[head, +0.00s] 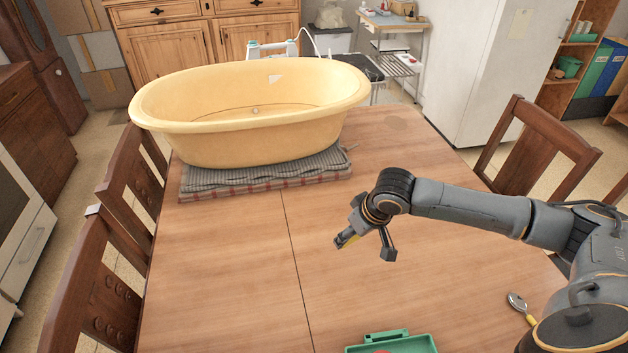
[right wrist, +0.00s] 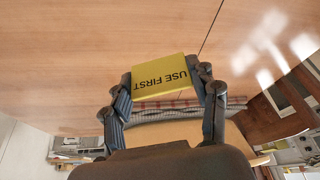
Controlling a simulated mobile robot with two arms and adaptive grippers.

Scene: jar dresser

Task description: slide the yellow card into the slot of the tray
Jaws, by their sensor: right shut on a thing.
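The yellow card (right wrist: 162,78) reads "USE FIRST" in the right wrist view. It sits between the two fingers of my right gripper (right wrist: 165,84), which is shut on it. In the head view my right gripper (head: 347,240) is above the middle of the table, with only a small bit of yellow showing. The green tray (head: 412,344) is at the bottom edge of the head view, partly cut off, nearer than the gripper and to its right. A raised green bar (head: 386,336) is along its far side; I cannot make out the slot. My left gripper is out of view.
A large yellow tub (head: 250,140) stands on folded cloths (head: 265,178) at the table's far end. A spoon (head: 518,304) lies near the right edge, close to my arm. Wooden chairs line both sides. The table (head: 230,270) is clear left of the gripper.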

